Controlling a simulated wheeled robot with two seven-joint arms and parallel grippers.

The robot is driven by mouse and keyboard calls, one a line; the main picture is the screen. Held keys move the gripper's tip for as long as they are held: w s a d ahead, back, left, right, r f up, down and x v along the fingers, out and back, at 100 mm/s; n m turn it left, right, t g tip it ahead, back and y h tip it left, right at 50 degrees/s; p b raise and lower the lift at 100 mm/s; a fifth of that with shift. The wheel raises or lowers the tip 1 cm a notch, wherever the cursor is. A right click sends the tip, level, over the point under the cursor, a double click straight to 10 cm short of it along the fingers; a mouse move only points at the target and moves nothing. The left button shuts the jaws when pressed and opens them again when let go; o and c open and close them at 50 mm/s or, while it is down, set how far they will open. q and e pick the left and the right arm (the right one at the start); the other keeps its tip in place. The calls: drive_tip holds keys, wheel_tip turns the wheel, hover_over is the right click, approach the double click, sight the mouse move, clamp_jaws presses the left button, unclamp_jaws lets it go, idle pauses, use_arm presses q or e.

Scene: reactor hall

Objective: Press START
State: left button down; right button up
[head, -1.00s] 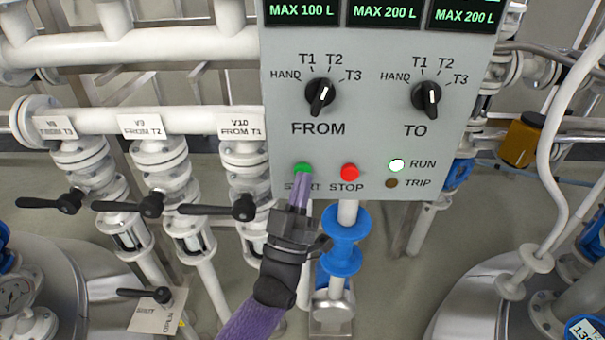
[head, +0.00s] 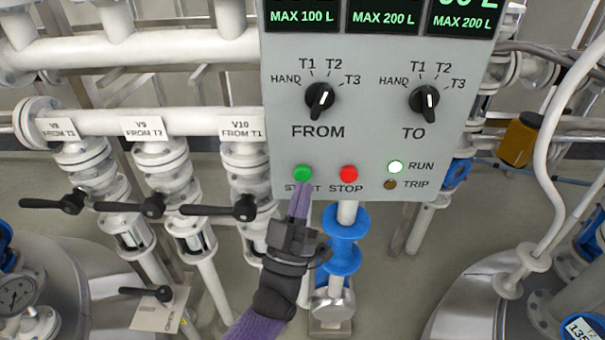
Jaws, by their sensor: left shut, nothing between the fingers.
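The green START button (head: 303,174) is on the lower left of the grey control panel (head: 375,140), and its whole face shows. My left gripper (head: 299,192) is shut and empty. Its purple fingertips are just below the green button, over part of the START label, and apart from the button in the picture. The red STOP button (head: 348,174) is to the right. My right gripper is not in view.
The FROM knob (head: 320,98) and TO knob (head: 424,100) sit above the buttons. Valves with black handles (head: 233,208) stand left of the panel. A blue-flanged pipe (head: 342,245) runs below it. Steel tanks (head: 470,300) stand at both lower sides.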

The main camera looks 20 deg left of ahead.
use_arm(q)
drive_tip(key=s+p, duration=0.1)
drive_tip(key=s, duration=0.1)
drive_tip(key=s+d+p, duration=0.1)
drive_tip(key=s, duration=0.1)
drive_tip(key=shift+s+d, duration=0.2)
drive_tip(key=shift+s, duration=0.15)
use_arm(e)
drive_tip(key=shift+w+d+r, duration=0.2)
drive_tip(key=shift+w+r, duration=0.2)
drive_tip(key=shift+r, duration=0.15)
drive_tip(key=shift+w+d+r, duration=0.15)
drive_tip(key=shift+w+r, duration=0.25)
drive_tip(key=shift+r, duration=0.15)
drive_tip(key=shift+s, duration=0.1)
